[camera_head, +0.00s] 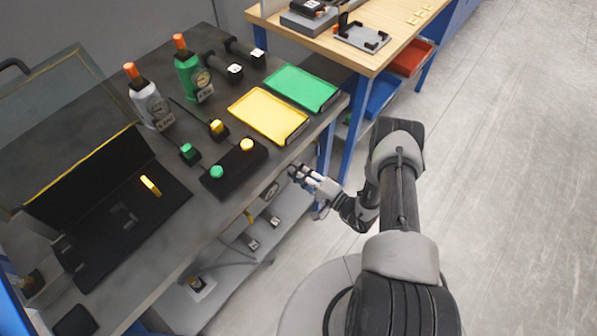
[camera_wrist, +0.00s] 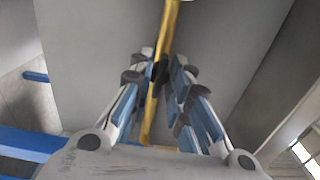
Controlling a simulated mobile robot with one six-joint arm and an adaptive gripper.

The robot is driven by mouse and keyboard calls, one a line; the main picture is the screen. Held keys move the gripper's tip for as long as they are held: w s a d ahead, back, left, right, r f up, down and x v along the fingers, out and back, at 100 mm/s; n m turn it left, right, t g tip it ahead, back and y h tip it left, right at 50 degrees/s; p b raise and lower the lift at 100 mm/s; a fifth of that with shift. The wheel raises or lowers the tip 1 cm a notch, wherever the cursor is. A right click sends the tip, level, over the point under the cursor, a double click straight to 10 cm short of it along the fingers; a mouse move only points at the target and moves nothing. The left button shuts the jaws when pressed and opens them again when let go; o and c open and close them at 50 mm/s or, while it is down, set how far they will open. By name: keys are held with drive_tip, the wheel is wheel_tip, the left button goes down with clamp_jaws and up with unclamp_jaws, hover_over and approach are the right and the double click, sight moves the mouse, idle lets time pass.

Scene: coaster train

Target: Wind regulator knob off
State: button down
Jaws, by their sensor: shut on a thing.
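My gripper (camera_head: 298,175) is at the front edge of the dark workbench, low beside the yellow tray's corner. A round gauge (camera_head: 271,190) sits on the bench front just left of it. In the wrist view my gripper (camera_wrist: 160,75) is shut on a small dark knob-like part (camera_wrist: 159,70), mostly hidden between the fingertips. A yellow bar or pipe (camera_wrist: 168,32) runs lengthwise through the middle of that view, between the fingers. I cannot tell whether it touches them. The knob itself cannot be made out in the head view.
The workbench (camera_head: 205,135) carries a yellow tray (camera_head: 268,115), a green tray (camera_head: 300,88), two bottles with orange tops and a button box (camera_head: 235,168). Shelves with small parts lie below its front. A wooden table (camera_head: 375,50) stands behind. The floor at right is clear.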

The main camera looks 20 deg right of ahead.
drive_tip(key=shift+n, duration=0.3)
drive_tip(key=c, duration=1.5)
unclamp_jaws()
drive_tip(key=v, duration=1.2)
